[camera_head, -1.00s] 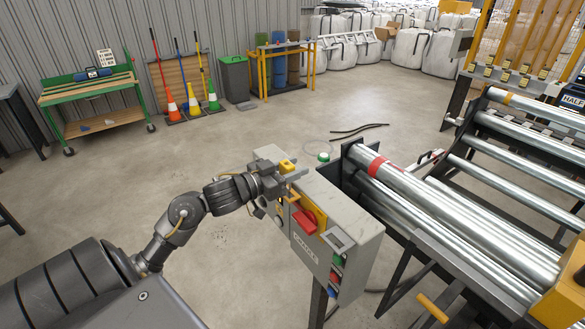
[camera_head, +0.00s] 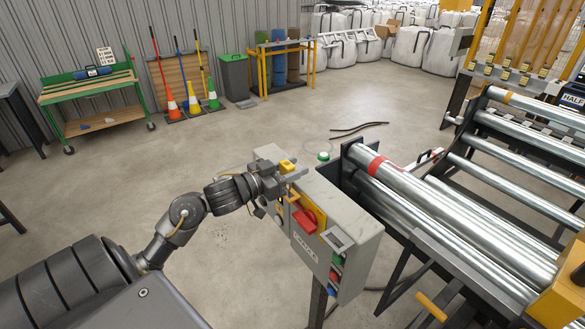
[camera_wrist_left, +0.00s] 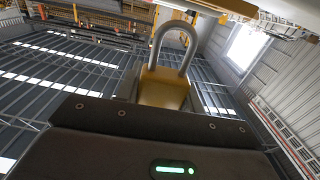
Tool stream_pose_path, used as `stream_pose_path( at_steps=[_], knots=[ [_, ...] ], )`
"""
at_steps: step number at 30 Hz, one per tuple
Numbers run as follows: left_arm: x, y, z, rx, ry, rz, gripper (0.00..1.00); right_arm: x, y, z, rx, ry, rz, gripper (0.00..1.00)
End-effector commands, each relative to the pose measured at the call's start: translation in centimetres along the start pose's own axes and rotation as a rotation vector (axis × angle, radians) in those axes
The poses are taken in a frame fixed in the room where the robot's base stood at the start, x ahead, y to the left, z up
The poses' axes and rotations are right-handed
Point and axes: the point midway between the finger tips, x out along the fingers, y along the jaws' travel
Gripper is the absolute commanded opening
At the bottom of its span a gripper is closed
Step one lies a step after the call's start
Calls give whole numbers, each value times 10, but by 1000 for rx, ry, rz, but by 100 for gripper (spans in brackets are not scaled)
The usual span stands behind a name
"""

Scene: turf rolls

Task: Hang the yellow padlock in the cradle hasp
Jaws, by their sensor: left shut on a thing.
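The yellow padlock (camera_wrist_left: 163,88) stands between the jaws of my left gripper in the left wrist view, its silver shackle pointing up in the picture. My left gripper (camera_head: 294,179) is shut on it, above the back left part of a grey control box (camera_head: 352,258) in the head view. A small yellow block shows right by the fingers; I cannot tell whether it is the padlock. The box front has a red handle (camera_head: 304,221) on a yellow plate. The cradle hasp cannot be made out clearly near the gripper. My right gripper is out of view.
Steel rollers (camera_head: 455,215) in a dark frame lie just right of the box. Green, red and blue buttons sit on its right end. A green workbench (camera_head: 90,92) and cones stand at the back left. The floor left of the box is clear.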

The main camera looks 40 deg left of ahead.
Motion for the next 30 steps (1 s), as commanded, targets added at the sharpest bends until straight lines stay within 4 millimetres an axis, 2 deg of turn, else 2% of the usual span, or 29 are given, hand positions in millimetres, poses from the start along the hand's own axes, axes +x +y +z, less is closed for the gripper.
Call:
stream_pose_path(
  at_steps=[8, 30],
  knots=[
    [0, 0, -1, 0, 0, 0, 13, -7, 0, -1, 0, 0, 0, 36],
    [0, 0, -1, -1, 0, 0, 13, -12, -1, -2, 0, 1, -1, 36]
  ],
)
